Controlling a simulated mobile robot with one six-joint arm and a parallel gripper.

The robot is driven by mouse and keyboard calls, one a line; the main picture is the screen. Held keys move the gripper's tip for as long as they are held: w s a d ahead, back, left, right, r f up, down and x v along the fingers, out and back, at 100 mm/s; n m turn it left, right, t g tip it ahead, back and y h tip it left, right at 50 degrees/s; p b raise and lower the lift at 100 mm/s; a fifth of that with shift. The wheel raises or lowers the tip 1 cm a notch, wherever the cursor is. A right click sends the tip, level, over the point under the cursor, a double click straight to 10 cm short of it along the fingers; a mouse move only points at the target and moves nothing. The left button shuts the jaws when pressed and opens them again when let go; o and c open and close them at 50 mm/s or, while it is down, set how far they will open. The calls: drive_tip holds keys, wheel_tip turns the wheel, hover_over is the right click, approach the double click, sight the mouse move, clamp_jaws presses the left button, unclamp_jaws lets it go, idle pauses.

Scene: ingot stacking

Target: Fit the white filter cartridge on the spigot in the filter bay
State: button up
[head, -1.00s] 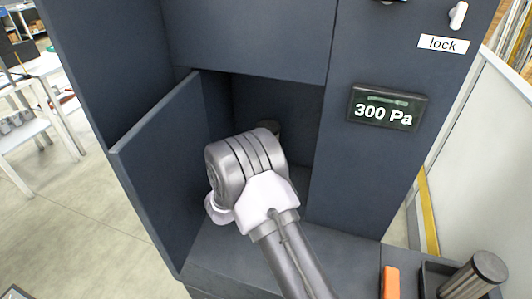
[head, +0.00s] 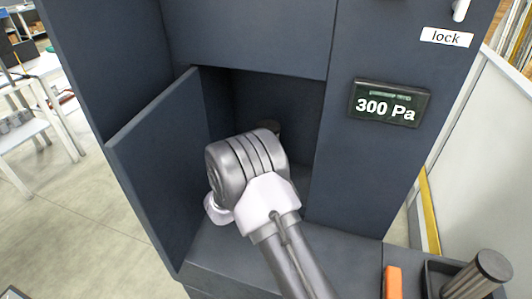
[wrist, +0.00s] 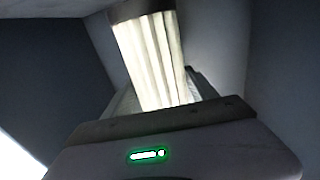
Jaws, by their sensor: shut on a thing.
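The white pleated filter cartridge (wrist: 157,60) with a dark end cap (wrist: 141,10) stands out ahead of my gripper (wrist: 160,92) in the wrist view. My gripper is shut on it; the grasped part is mostly hidden. In the head view my arm reaches into the open filter bay (head: 305,130), and its wrist hides the gripper and most of the cartridge. The spigot is not visible in either view.
The bay's door (head: 155,170) stands open at the left, close to my wrist. A display (head: 389,103) reads 300 Pa, below a "lock" label (head: 446,37). A grey used-looking cartridge (head: 470,278) lies in a dark tray (head: 432,276) at right, beside an orange object (head: 393,283).

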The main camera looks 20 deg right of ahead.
drive_tip(key=shift+f+b, duration=0.3)
drive_tip(key=shift+b, duration=0.4)
idle(0.4)
drive_tip(key=shift+f, duration=1.3)
idle(0.9)
drive_tip(key=o, duration=1.2)
drive_tip(key=shift+v, duration=1.5)
drive_tip(key=o, duration=0.3)
